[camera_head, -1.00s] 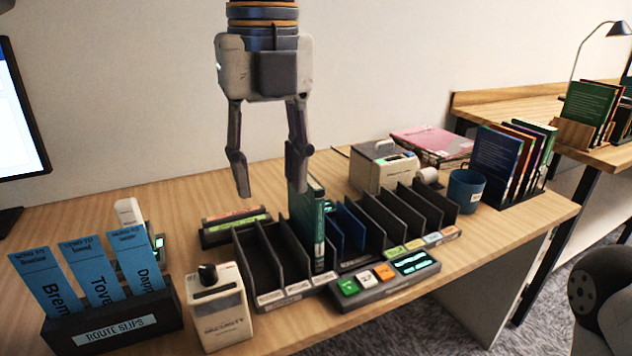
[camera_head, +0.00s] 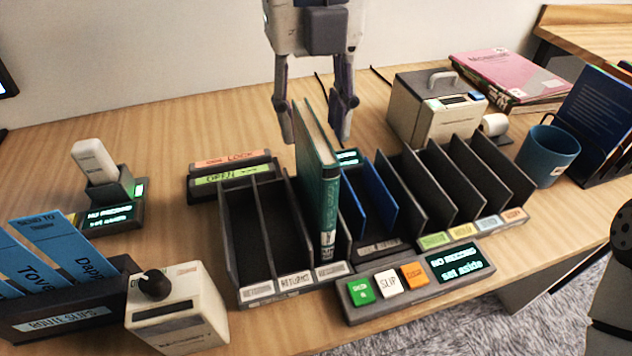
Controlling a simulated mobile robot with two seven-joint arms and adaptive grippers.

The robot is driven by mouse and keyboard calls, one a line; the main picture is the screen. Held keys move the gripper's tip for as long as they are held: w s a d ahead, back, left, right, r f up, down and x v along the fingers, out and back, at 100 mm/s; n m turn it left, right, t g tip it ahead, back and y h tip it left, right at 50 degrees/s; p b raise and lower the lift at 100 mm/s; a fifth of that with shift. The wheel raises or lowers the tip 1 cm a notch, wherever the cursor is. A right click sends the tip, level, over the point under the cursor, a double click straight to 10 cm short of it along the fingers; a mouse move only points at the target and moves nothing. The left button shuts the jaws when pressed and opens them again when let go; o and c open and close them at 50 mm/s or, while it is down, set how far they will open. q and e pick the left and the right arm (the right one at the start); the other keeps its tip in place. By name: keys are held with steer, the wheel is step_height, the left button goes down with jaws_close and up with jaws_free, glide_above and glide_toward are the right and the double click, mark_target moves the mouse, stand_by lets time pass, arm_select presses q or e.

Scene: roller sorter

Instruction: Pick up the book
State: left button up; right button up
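A green book (camera_head: 330,205) stands upright in a slot of the dark sorter rack (camera_head: 236,245), its labelled spine facing me. Its top rises above the dividers. My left gripper (camera_head: 317,132) points down from above, open and empty. Its two fingers show on either side of the book's top edge, with the left fingertip left of it and the right fingertip right of it. I cannot tell whether the fingers touch the book or hang slightly behind it. My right gripper is out of view; part of my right arm shows at the right edge.
Blue dividers (camera_head: 380,195) stand right of the book. A button panel (camera_head: 432,305) lies in front. A beige printer (camera_head: 432,115), a blue mug (camera_head: 547,158) and magazines (camera_head: 505,75) stand at the right. A knobbed box (camera_head: 180,310) and route slips holder (camera_head: 60,315) are front left.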

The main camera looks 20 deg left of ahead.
mark_target(314, 186)
arm_select(q)
step_height(314, 186, down, 2)
steer(key=shift+f, duration=0.25)
steer(key=shift+r, duration=0.1)
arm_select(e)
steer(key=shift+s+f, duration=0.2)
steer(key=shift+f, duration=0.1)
arm_select(q)
jaws_close()
